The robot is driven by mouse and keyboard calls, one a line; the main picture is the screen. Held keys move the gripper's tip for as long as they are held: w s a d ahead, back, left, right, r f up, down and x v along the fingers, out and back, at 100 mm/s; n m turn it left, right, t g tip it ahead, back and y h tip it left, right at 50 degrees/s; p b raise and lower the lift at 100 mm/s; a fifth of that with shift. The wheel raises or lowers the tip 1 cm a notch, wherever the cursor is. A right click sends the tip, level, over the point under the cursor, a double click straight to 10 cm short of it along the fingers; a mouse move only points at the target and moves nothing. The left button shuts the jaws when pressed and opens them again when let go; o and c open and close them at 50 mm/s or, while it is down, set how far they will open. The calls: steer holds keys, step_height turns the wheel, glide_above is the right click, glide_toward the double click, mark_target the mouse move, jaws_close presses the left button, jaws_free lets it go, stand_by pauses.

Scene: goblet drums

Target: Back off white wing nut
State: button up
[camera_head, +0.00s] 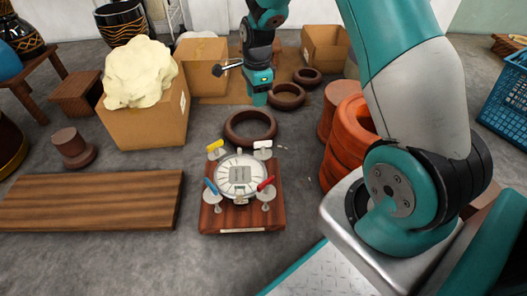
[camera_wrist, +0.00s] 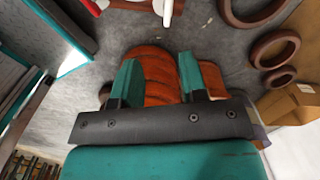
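The white wing nut (camera_head: 263,144) sits at the back right corner of a wooden board (camera_head: 220,222) on the floor. A round silver drum head (camera_head: 239,175) lies in the middle of the board. A yellow wing nut (camera_head: 215,145), a blue wing nut (camera_head: 211,187) and a red wing nut (camera_head: 265,184) are at the other corners. My gripper (camera_head: 258,102) is above and behind the board, apart from the white wing nut. In the wrist view my gripper (camera_wrist: 160,77) has its fingers apart with nothing between them. Only a cut-off part of the board area shows at that view's top edge.
A dark ring (camera_head: 250,128) lies just behind the board. Orange-brown rings (camera_head: 347,150) are stacked to its right, close to my arm. A box with a pale lump (camera_head: 140,75) stands back left, and a wooden plank (camera_head: 90,200) lies left. Grey floor separates plank and board.

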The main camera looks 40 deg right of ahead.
mark_target(263, 141)
steer(key=d+f+b, duration=0.1)
steer(key=f+b, duration=0.2)
steer(key=f, duration=0.4)
steer(key=f+m+b, duration=0.1)
steer(key=f+b, duration=0.2)
steer(key=f, duration=0.4)
steer(key=d+f+m+b, duration=0.1)
steer(key=f+b, duration=0.2)
steer(key=f, duration=0.4)
steer(key=shift+w+d+f+b, duration=0.15)
steer(key=shift+w+d+b, duration=0.15)
steer(key=shift+d, duration=0.05)
steer(key=shift+c, duration=0.2)
jaws_close()
